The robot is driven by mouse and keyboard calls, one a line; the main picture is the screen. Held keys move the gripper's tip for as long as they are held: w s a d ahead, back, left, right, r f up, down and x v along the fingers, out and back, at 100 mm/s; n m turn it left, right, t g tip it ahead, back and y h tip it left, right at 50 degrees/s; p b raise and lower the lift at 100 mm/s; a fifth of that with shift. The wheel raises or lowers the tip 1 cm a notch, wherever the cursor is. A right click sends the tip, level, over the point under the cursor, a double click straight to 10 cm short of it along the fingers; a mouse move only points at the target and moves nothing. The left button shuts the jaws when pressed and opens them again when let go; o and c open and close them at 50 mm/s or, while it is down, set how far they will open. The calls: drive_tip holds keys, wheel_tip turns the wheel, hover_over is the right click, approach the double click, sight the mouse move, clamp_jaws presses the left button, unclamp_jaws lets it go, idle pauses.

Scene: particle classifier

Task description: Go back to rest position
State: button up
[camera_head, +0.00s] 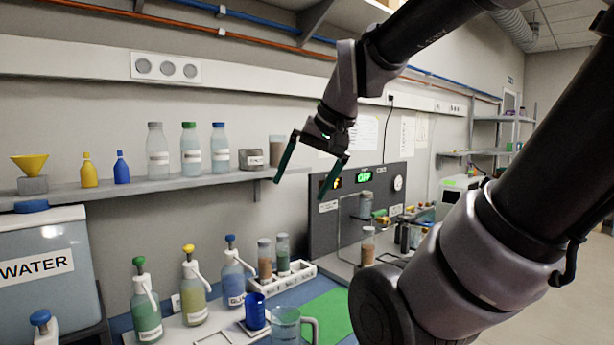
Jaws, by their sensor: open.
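My gripper (311,168) hangs at the end of my arm in the upper middle of the head view. Its two green-edged fingers are spread apart with nothing between them. It is in the air in front of the wall shelf, above the bench. A dark grey machine panel (322,232) with a green lit display reading "OFF" stands behind it and to the right. My arm links fill the right side of the view and hide part of the bench.
A wall shelf (150,188) holds bottles and a yellow funnel (30,164). Below stand pump bottles (146,308), a white rack (300,277) with vials, a blue cup (255,311), a clear jug (286,326) and a WATER tank (70,290). Open floor shows at right.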

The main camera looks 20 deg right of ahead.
drive_tip(key=shift+s+d+r+t, duration=0.25)
drive_tip(key=shift+s+r+t, duration=0.1)
drive_tip(key=shift+r+t, duration=0.1)
